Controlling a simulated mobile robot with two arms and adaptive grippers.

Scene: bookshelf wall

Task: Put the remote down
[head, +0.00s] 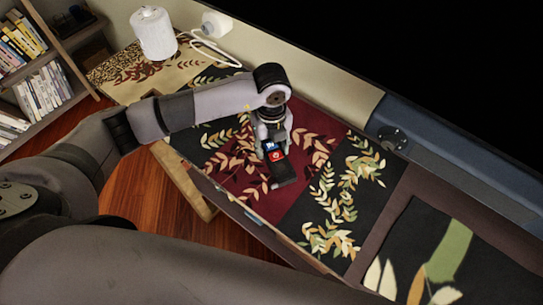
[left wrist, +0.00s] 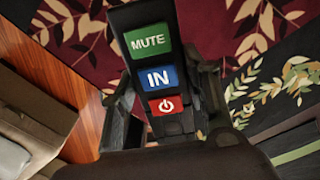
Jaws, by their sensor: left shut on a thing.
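The remote (left wrist: 152,65) is black, with a green MUTE button, a blue IN button and a red power button. In the left wrist view it lies between the two fingers of my left gripper (left wrist: 165,110), which is shut on it. In the head view the remote (head: 279,168) shows below my left gripper (head: 272,140), over the dark red leaf-patterned part of the covered surface (head: 225,150). I cannot tell whether the remote touches the cloth. My right gripper is not in view.
A bookshelf (head: 62,62) is at the far left. The patterned surface right of the remote is clear. Wooden floor (head: 150,210) lies in front.

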